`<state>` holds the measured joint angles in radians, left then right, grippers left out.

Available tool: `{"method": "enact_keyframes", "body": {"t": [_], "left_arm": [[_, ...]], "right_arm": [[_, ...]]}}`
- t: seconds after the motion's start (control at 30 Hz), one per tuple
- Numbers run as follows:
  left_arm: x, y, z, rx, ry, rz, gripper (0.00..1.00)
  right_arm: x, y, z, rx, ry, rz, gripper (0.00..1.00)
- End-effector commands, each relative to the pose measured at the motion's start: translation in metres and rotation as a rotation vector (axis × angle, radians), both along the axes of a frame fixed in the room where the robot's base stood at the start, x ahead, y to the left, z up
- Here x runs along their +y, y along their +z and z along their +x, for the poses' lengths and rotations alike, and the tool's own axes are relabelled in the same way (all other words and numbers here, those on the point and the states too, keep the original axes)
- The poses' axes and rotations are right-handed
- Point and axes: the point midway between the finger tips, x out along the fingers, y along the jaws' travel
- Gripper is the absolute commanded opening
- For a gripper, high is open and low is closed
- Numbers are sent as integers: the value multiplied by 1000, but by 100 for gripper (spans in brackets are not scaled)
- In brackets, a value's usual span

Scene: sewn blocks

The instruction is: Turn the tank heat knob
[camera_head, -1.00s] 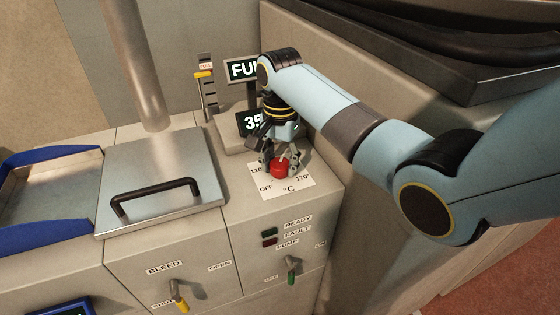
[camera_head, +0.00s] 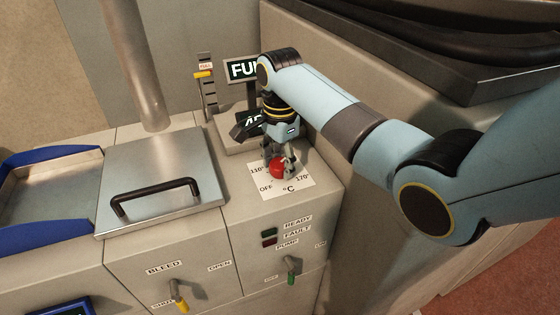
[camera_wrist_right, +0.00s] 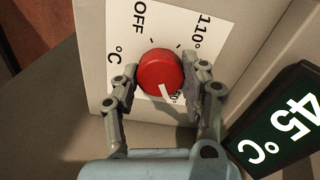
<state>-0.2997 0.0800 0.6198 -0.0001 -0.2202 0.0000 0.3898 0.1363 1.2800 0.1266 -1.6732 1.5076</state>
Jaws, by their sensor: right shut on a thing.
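My right gripper (camera_head: 278,167) comes down from above and is shut on the knob. A dark display (camera_wrist_right: 290,125) beside the dial reads 45 °C. In the head view my wrist covers much of this display. My left gripper is not in view.
A steel lid (camera_head: 150,200) with a black handle (camera_head: 155,197) lies left of the dial. A sign (camera_head: 243,69) and a yellow-marked level gauge (camera_head: 205,75) stand behind. BLEED (camera_head: 177,296) and PUMP (camera_head: 291,270) levers are on the front. A large grey machine rises at right.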

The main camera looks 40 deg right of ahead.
Motion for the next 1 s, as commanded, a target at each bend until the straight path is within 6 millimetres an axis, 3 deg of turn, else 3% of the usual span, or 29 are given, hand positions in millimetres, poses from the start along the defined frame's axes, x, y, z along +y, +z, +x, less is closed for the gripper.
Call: {"method": "enact_keyframes", "body": {"t": [0.23,0.27,0.43,0.77,1.0], "left_arm": [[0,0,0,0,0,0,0],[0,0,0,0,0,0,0],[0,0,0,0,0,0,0],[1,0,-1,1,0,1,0],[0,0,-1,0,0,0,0]], "right_arm": [[0,0,1,-2,1,-1,12],[0,0,1,-2,1,-1,46],[0,0,0,-1,1,0,68],[0,4,1,-2,1,0,68],[0,47,2,-5,2,0,68]]}}
